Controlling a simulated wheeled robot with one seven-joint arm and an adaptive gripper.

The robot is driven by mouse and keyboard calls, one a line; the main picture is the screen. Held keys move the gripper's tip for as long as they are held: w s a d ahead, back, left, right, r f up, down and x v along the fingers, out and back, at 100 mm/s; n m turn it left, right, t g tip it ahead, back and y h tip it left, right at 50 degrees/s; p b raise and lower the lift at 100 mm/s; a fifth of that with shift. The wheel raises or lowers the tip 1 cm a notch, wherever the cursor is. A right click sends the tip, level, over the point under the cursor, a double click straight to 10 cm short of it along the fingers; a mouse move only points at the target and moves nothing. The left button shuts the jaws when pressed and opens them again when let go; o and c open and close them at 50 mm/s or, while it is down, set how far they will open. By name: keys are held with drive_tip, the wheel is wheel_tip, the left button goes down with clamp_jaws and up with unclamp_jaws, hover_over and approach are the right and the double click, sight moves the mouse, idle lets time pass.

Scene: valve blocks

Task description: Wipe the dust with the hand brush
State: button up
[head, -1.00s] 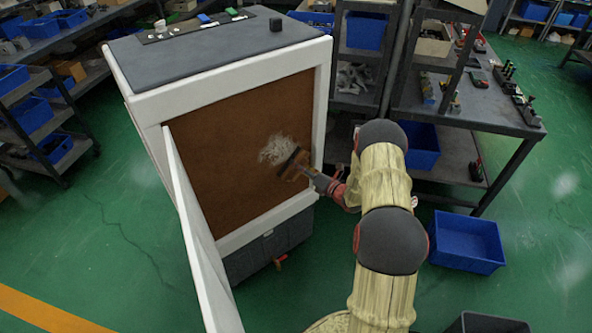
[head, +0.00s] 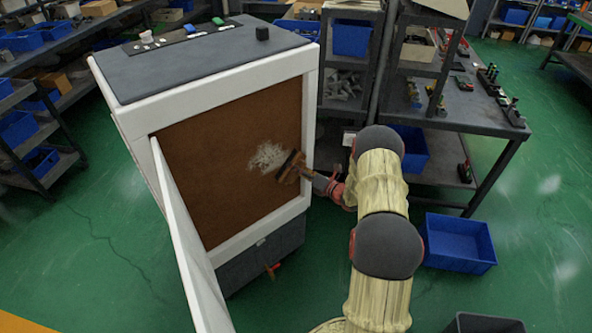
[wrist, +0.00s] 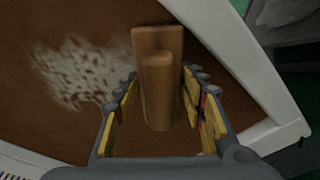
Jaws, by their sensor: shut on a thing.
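The dust (head: 267,157) is a pale, speckled patch on the brown panel (head: 205,190) of a white-framed cabinet. It also shows in the wrist view (wrist: 85,75), left of the brush. My gripper (head: 318,181) is shut on the wooden hand brush (head: 291,167), which shows between the fingers in the wrist view (wrist: 158,60). The brush head is at the right edge of the dust patch. Its bristles are hidden in the wrist view, and I cannot tell whether they touch the panel.
The cabinet's white door (head: 180,235) stands open on the left. The white frame (head: 308,130) borders the panel close to my gripper. A blue bin (head: 458,243) is on the green floor at right, and a dark workbench (head: 460,115) stands behind it.

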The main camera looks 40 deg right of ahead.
drive_tip(key=shift+d+r, duration=0.3)
drive_tip(key=shift+r, duration=0.3)
drive_tip(key=shift+d+r, duration=0.25)
drive_tip(key=shift+r, duration=0.3)
clamp_jaws()
drive_tip(key=shift+s+a+f+p, duration=0.15)
drive_tip(key=shift+a+p, duration=0.2)
drive_tip(key=shift+a, duration=0.85)
drive_tip(key=shift+w+a+f+p, duration=0.1)
drive_tip(key=shift+a+p, duration=0.2)
drive_tip(key=shift+a, duration=0.85)
drive_tip(key=shift+s+a+f+p, duration=0.1)
drive_tip(key=shift+s+a+p, duration=0.05)
drive_tip(key=shift+a, duration=0.75)
drive_tip(key=shift+s+a+p, duration=0.1)
drive_tip(key=shift+a+p, duration=0.05)
drive_tip(key=shift+a, duration=0.75)
